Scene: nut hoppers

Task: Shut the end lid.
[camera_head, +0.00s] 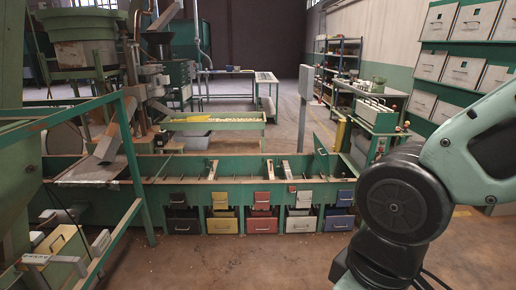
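A long green hopper trough (165,183) runs across the middle, with several compartments along its top. At its right end a narrow green panel (320,145) stands up and tilts; it looks like the end lid, raised open, though it is small in the picture. My arm fills the right side of the view, in front of the floor to the right of the trough. My gripper is outside the picture, so its state does not show.
Coloured drawers, including a yellow one (222,225) and a red one (262,225), sit under the trough. Green railings (133,165) stand at left. The floor in front (230,265) is clear.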

